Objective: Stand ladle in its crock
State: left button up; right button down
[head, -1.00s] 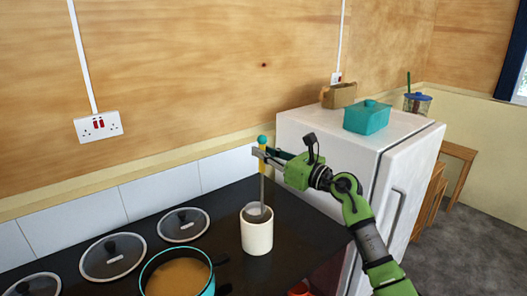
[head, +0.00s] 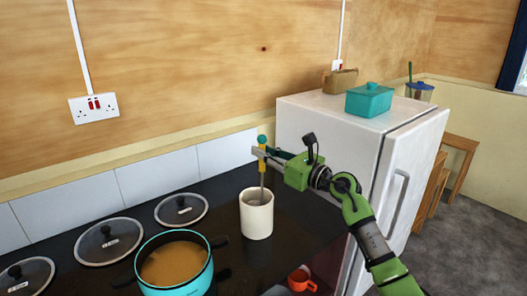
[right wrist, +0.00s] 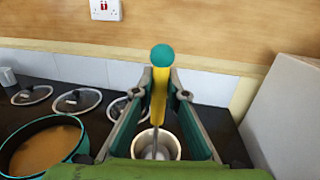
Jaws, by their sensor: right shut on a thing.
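The ladle (head: 262,167) has a yellow handle with a teal knob on top and a grey metal shaft. My right gripper (head: 260,154) is shut on its handle just below the knob. The white crock (head: 257,218) stands on the dark worktop beneath it. The ladle is nearly upright, and its shaft goes down into the crock's mouth. The bowl of the ladle is inside the crock and mostly hidden. In the right wrist view, the handle (right wrist: 159,95) is between the fingers, above the crock's rim (right wrist: 137,145). My left gripper is out of view.
A teal pot (head: 178,283) of brown soup stands left of the crock, with several glass lids (head: 108,242) behind it. A red mug (head: 301,281) is near the front edge. The white fridge (head: 340,130) stands to the right, with a teal box (head: 369,101) on top.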

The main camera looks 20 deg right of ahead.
jog(key=c, duration=1.9)
grip_release()
jog(key=v, duration=1.2)
jog(key=shift+r, duration=0.1)
